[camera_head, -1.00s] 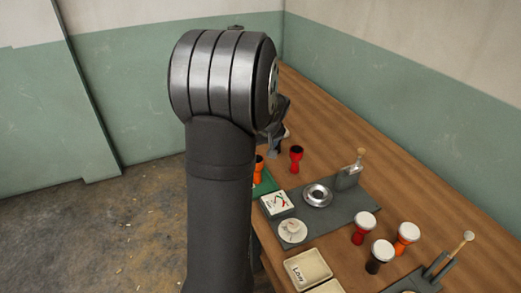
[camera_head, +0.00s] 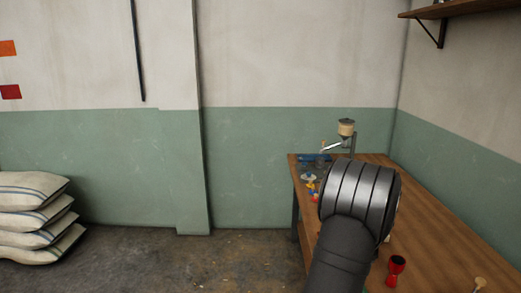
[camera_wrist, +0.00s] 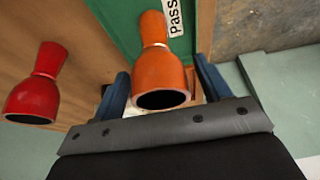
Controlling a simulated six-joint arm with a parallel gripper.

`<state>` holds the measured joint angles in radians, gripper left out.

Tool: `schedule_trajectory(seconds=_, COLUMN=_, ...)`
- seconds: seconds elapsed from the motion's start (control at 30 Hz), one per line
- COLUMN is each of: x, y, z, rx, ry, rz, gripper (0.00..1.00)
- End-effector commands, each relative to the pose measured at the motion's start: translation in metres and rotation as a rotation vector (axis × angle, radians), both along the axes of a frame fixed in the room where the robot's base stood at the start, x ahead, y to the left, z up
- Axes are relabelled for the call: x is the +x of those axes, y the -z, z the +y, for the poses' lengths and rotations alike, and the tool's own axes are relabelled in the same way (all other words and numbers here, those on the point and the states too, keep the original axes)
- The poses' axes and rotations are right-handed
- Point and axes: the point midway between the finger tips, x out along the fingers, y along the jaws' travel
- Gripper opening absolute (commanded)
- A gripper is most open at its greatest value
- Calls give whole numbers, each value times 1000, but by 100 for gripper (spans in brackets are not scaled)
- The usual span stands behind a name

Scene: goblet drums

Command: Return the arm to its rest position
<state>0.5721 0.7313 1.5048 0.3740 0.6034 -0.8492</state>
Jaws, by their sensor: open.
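My gripper (camera_wrist: 161,68) is open, its two dark blue fingers apart in the wrist view. An orange goblet drum (camera_wrist: 160,72) shows between the fingers in that view, its dark round end toward the camera. I see no finger touching it, and its depth relative to the fingertips is unclear. It is by a green surface with a white label reading "Pass" (camera_wrist: 174,18). A red goblet drum (camera_wrist: 36,85) is to the left, outside the fingers. In the head view my arm's dark links fill the lower right and hide the gripper. A red drum (camera_head: 395,271) shows beside the arm.
The wooden table (camera_head: 425,225) runs along the right wall. A grinder-like device (camera_head: 346,137) and small coloured items stand at its far end. A shelf (camera_head: 455,11) is at the upper right. Striped sacks (camera_head: 38,217) are stacked at the left. The floor between is clear.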

Motion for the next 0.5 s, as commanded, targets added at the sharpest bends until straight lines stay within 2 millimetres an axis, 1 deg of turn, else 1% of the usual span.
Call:
schedule_trajectory(seconds=0.03, x=3, y=9, z=0, rx=1, ry=0, rz=2, gripper=70)
schedule_trajectory(seconds=0.07, x=3, y=11, z=0, rx=0, ry=0, rz=1, gripper=70)
schedule_trajectory(seconds=0.1, x=4, y=-2, z=0, rx=-3, ry=0, rz=-4, gripper=70)
schedule_trajectory(seconds=0.2, x=3, y=-15, z=0, rx=-2, ry=0, rz=-4, gripper=70)
schedule_trajectory(seconds=0.33, x=3, y=-25, z=0, rx=-1, ry=-1, rz=-2, gripper=70)
schedule_trajectory(seconds=0.5, x=3, y=-28, z=0, rx=0, ry=0, rz=-1, gripper=70)
